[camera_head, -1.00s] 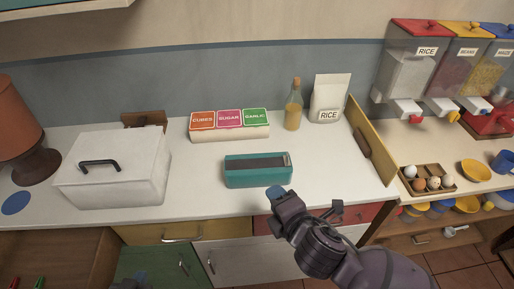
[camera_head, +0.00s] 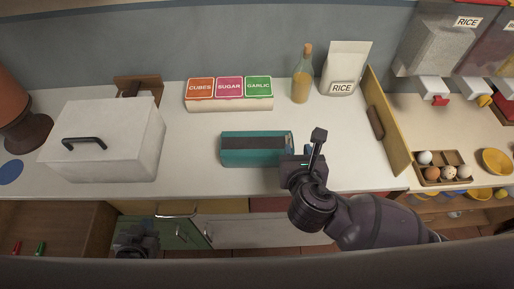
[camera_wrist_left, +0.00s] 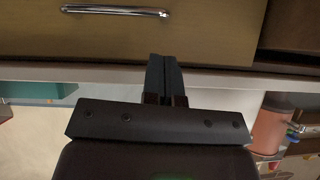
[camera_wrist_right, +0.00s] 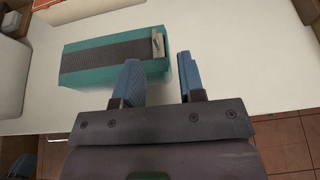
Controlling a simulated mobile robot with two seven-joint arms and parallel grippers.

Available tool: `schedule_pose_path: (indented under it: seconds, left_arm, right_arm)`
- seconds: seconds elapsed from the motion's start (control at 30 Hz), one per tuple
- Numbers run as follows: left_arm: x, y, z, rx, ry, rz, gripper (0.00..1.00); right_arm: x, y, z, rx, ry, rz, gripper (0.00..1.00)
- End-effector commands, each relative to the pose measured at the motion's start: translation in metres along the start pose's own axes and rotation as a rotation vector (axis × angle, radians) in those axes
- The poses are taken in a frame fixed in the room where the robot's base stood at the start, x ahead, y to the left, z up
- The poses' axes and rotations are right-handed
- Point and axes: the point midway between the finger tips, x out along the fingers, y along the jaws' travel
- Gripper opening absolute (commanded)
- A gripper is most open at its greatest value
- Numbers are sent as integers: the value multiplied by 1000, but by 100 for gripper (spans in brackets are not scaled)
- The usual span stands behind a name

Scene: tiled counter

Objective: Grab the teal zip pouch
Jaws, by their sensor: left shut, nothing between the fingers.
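The teal zip pouch (camera_head: 257,158), with a dark strip along its top, lies on the white counter in the head view. It also shows in the right wrist view (camera_wrist_right: 90,74), at upper left. My right gripper (camera_head: 312,150) is at the pouch's right end. In the right wrist view its blue fingers (camera_wrist_right: 158,82) are apart with nothing between them; the left finger is close to the pouch's end, and whether it touches is unclear. My left gripper (camera_head: 140,240) is low in front of the cabinets. In the left wrist view its fingers (camera_wrist_left: 165,75) are together and empty.
A white lidded box (camera_head: 105,140) stands left on the counter. Labelled canisters (camera_head: 229,93), a bottle (camera_head: 302,78) and a rice bag (camera_head: 345,70) stand behind the pouch. A yellow board (camera_head: 388,125) and an egg tray (camera_head: 442,173) are to the right. Counter left of the pouch is clear.

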Motion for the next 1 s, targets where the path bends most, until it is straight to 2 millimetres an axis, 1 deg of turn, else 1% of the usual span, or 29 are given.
schedule_pose_path:
  seconds: [0.03, 0.1, 0.2, 0.43, 0.7, 0.83, 1.0]
  left_arm:
    - [1, 0, -3, -1, 6, 1, 0]
    - [2, 1, -6, -1, 12, 2, 0]
    - [3, 2, -10, -1, 18, 2, 0]
    - [3, 2, -11, -3, 18, 3, 0]
    - [0, 2, -9, -4, 10, 3, 0]
    - [0, 2, -8, -4, 7, 3, 0]
    - [0, 2, -7, -4, 6, 2, 0]
  right_arm:
    - [8, 0, 0, 0, 0, -1, 36]
    - [18, 0, 0, 1, -1, -1, 36]
    - [27, 1, 0, 3, 0, 1, 36]
    - [40, 3, 0, 3, 0, 2, 36]
    - [74, 8, -2, 3, 0, 0, 36]
    - [83, 8, -3, 4, 1, 1, 36]
    - [85, 8, -3, 5, 1, 1, 36]
